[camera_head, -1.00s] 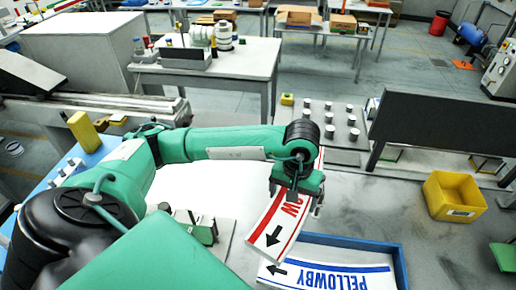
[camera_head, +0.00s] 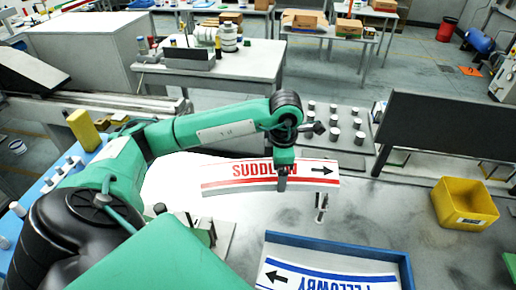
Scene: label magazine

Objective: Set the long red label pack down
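The long red label pack (camera_head: 222,179) is a white strip with red lettering, a red stripe and a black arrow at its right end. It lies crosswise, above or on the pale bench surface; I cannot tell whether it touches. My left gripper (camera_head: 282,184) points down at the middle of the pack, with a finger in front of it, and appears shut on it. The gripper hides part of the lettering. My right gripper is not in view.
A blue-rimmed tray (camera_head: 345,246) with a blue-lettered label pack (camera_head: 335,282) is in front. A small dark upright post (camera_head: 321,205) stands between tray and pack. A yellow bin (camera_head: 465,203) is at right. A dark panel (camera_head: 440,128) stands behind. Bench between post and bin is clear.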

